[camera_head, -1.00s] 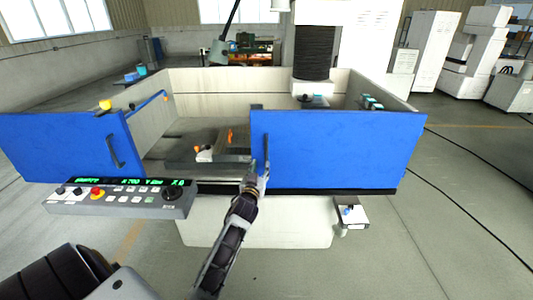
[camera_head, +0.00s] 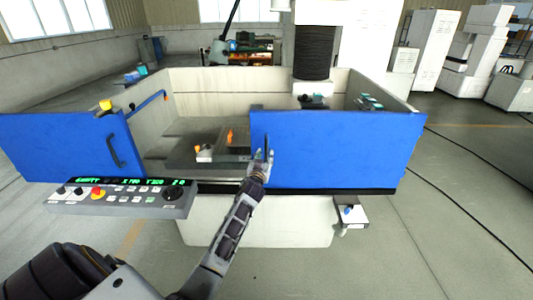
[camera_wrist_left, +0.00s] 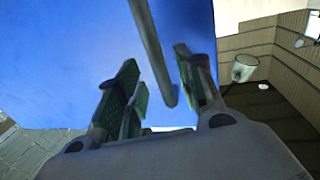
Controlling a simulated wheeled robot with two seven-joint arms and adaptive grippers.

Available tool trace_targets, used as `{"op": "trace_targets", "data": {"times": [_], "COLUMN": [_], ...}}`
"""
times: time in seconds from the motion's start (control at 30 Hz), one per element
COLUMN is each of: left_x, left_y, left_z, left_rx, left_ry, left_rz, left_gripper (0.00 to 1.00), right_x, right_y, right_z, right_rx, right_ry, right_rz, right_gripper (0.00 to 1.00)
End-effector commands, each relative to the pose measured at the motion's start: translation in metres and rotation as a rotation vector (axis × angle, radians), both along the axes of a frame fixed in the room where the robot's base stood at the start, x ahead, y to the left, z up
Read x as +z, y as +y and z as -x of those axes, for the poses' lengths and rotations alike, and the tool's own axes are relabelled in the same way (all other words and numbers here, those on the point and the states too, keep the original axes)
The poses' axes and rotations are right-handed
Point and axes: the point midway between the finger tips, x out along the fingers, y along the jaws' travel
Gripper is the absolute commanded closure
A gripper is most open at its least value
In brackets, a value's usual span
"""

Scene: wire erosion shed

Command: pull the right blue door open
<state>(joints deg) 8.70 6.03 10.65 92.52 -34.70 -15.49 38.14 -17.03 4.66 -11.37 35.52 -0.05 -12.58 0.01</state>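The right blue door (camera_head: 340,150) is a flat panel on the front right of the white machine tank. Its upright dark handle (camera_head: 267,146) is near the door's left edge. My left gripper (camera_head: 260,158) is at this handle, reaching up from below. In the left wrist view, the gripper (camera_wrist_left: 158,85) is open. The blue door (camera_wrist_left: 70,50) fills the space behind. My right gripper is not in view.
The left blue door (camera_head: 65,148) stands at the left with its own handle. A gap between the doors shows the tank inside (camera_head: 190,140). A control panel (camera_head: 120,197) juts out at the front left. Dark cables (camera_head: 470,170) lie on the open floor at right.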

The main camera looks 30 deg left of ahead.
Motion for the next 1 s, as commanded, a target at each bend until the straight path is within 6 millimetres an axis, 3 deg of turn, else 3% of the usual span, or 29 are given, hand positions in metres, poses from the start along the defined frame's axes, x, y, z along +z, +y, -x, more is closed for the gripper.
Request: {"op": "trace_targets", "data": {"times": [0.4,0.87,1.0], "left_x": [0.000,0.000,0.000], "left_y": [0.011,0.013,0.013], "left_z": [-0.029,-0.034,-0.034], "left_rx": [0.000,0.000,0.000], "left_ry": [0.000,0.000,0.001], "left_rz": [0.000,-0.001,-0.001], "left_gripper": [0.63,0.63,0.77], "right_x": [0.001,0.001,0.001], "right_y": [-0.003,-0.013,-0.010], "right_z": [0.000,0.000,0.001], "right_rx": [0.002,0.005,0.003], "right_ry": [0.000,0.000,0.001], "right_rz": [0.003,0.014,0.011], "right_gripper": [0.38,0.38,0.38]}}
